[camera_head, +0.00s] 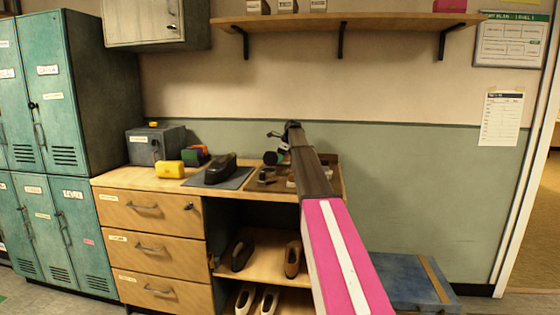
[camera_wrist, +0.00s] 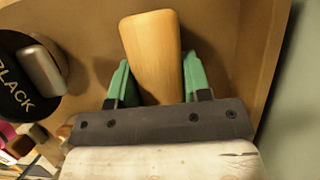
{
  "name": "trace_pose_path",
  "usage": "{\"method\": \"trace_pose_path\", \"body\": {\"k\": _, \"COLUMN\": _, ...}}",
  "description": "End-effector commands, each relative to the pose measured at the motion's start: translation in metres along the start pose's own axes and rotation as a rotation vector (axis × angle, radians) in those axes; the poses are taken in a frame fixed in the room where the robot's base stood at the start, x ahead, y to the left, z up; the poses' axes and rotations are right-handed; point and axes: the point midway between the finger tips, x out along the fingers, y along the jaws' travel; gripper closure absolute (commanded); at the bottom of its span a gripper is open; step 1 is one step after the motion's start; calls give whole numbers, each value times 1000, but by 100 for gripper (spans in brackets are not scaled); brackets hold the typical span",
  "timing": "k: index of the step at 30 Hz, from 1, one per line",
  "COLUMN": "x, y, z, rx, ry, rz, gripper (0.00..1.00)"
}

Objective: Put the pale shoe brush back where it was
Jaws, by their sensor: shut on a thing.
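The pale shoe brush (camera_wrist: 152,42), a smooth light-wood block, stands out between the green fingers of my gripper (camera_wrist: 156,82) in the wrist view. The fingers are shut on its two sides. A brown wooden surface (camera_wrist: 232,45) with a raised edge lies behind it; I cannot tell if the brush touches it. In the head view my arm reaches over the brown tray (camera_head: 338,182) at the right end of the bench, and the brush cannot be made out there.
A black tin marked BLACK (camera_wrist: 15,85) and a grey rounded piece (camera_wrist: 42,70) lie left of the brush. On the bench (camera_head: 110,182) are a dark shoe (camera_head: 220,170) on a grey mat, a yellow block (camera_head: 170,169) and a grey box (camera_head: 155,145). A shelf (camera_head: 350,20) hangs above.

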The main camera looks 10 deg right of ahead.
Motion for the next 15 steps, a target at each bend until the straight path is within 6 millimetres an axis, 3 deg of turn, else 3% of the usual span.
{"method": "trace_pose_path", "body": {"k": 12, "x": 9, "y": 0, "z": -4, "rx": 0, "ry": 0, "rz": -1, "gripper": 78}}
{"method": "trace_pose_path", "body": {"k": 13, "x": 10, "y": 0, "z": -4, "rx": 0, "ry": 0, "rz": -1, "gripper": 52}}
{"method": "trace_pose_path", "body": {"k": 15, "x": 9, "y": 0, "z": -4, "rx": 0, "ry": 0, "rz": -1, "gripper": 30}}
